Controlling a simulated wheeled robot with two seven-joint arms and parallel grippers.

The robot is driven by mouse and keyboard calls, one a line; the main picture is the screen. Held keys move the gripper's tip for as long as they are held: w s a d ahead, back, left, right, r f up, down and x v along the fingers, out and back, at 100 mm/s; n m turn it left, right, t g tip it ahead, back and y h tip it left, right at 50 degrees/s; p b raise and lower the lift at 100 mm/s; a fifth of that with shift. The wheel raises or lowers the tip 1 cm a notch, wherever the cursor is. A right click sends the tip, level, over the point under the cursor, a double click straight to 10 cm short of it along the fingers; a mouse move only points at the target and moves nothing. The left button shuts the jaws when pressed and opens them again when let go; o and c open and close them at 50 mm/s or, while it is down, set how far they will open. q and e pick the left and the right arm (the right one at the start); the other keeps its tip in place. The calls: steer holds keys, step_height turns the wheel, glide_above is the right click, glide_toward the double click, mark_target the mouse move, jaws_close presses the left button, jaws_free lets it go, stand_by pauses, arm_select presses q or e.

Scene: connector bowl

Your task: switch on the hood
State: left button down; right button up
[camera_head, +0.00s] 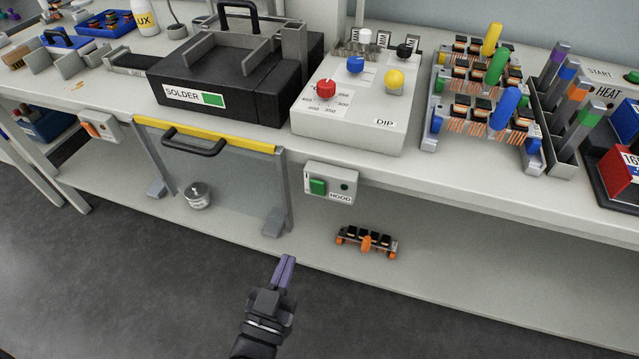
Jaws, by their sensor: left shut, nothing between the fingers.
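The hood switch box (330,184), light grey with a "HOOD" label, is fixed to the bench's front edge below the dip unit. It has a green rocker or button (318,187) on its left and a small dark round lamp (344,187) on its right, which looks unlit. My left gripper (286,262) has its purple fingers shut and empty. It appears in front of the bench, below and left of the switch box and apart from it. My right gripper is not in view.
A clear panel with a yellow top bar (228,139) and black handle (194,143) hangs left of the switch. Another box with an orange switch (98,127) is further left. A connector board (366,241) lies on the lower shelf. The black solder unit (230,80) and dip unit (355,130) stand above.

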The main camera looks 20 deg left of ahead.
arm_select(q)
steer(key=b, duration=0.4)
glide_toward(316, 185)
steer(key=w, duration=0.4)
steer(key=w+r, duration=0.1)
steer(key=w, duration=0.1)
steer(key=shift+w+d, duration=0.15)
steer(key=shift+w, duration=0.2)
steer(key=shift+w+r, duration=0.2)
steer(key=shift+w, duration=0.1)
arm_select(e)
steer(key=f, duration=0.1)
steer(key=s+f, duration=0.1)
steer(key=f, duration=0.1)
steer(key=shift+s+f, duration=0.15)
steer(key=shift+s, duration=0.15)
